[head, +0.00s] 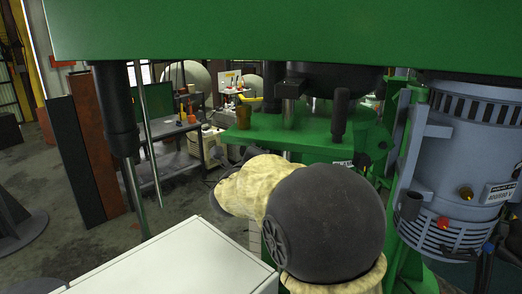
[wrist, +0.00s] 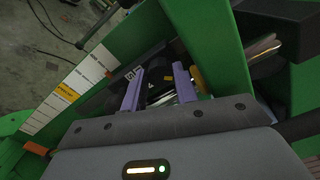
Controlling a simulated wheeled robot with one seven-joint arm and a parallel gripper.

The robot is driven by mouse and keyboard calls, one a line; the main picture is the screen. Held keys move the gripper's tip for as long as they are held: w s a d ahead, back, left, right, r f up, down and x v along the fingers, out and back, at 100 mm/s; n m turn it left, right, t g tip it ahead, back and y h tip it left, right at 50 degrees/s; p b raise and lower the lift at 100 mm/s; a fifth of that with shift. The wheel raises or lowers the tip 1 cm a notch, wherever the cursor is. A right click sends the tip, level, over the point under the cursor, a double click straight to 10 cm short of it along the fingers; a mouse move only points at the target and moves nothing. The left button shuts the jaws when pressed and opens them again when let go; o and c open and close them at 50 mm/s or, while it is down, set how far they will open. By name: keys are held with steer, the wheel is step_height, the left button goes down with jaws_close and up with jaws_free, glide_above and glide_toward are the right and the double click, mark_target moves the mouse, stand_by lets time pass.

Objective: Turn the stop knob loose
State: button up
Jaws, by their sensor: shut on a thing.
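In the wrist view my gripper (wrist: 159,82) reaches with its two purple fingers into a recess between green machine walls. The fingers stand apart, one on each side of a dark part with a small yellow mark, which I take to be the stop knob (wrist: 156,88). They are shut on it, though the contact is partly in shadow. Shiny metal shows beside the right finger. In the head view my covered arm with its dark round joint hides the gripper and the knob.
A white label strip (wrist: 75,88) lies along the green machine frame (wrist: 215,40). In the head view a grey motor (head: 460,150) stands close on the right and a green beam (head: 290,32) crosses above. A white cabinet (head: 180,262) is front left. A workbench (head: 180,130) stands behind.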

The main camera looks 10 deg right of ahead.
steer(key=shift+r+n, duration=0.1)
steer(key=shift+n, duration=0.4)
steer(key=o, duration=1)
steer(key=shift+a, duration=0.1)
steer(key=shift+c, duration=0.2)
